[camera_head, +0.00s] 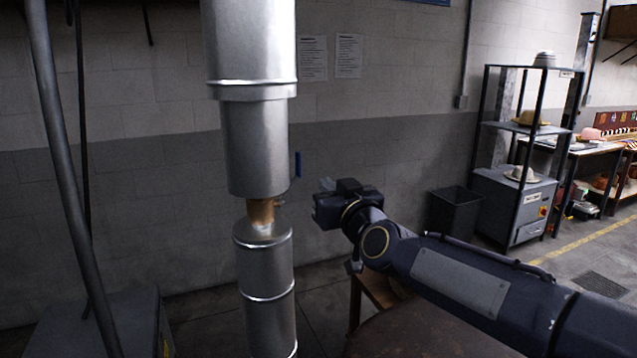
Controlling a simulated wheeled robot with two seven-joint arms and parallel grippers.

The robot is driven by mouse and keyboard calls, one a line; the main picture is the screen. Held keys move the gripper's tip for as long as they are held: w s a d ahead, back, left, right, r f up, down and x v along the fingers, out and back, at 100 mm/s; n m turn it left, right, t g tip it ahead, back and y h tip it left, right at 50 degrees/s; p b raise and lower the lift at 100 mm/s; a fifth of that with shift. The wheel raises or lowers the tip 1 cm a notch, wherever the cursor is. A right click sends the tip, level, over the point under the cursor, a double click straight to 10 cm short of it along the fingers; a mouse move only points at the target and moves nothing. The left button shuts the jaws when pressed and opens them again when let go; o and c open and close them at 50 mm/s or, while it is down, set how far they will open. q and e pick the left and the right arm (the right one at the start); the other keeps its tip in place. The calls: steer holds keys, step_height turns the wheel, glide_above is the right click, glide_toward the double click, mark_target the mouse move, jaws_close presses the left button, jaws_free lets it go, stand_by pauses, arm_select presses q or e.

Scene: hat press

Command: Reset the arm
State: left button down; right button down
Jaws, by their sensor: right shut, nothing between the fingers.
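My right arm comes in from the lower right and reaches toward the middle of the view. My right gripper (326,186) is at its end, close to the right side of a vertical metal pipe (258,150), with a visible gap in the picture. The gripper is shut and holds nothing. Its fingers are small and dark in this view. My left gripper and left arm are not in view.
A brown table (425,335) lies below my right arm. A black bin (456,212) and a shelf rack with hats (524,118) stand at the right. The pipe has a brass section (262,215) and a blue lever (298,164). A grey box (95,325) is at lower left.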

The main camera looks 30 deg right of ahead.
steer(key=s+a+f+g+y, duration=0.2)
steer(key=s+a+f+g, duration=0.2)
steer(key=s+f, duration=1)
steer(key=s+a+f+m+g+y, duration=0.1)
steer(key=s+a+f+g, duration=0.3)
steer(key=s+f+g, duration=0.5)
steer(key=s+f+y, duration=0.1)
steer(key=s+f, duration=0.3)
steer(key=s, duration=0.2)
steer(key=shift+s+a+f+y, duration=0.3)
steer(key=shift+a+f+y, duration=0.1)
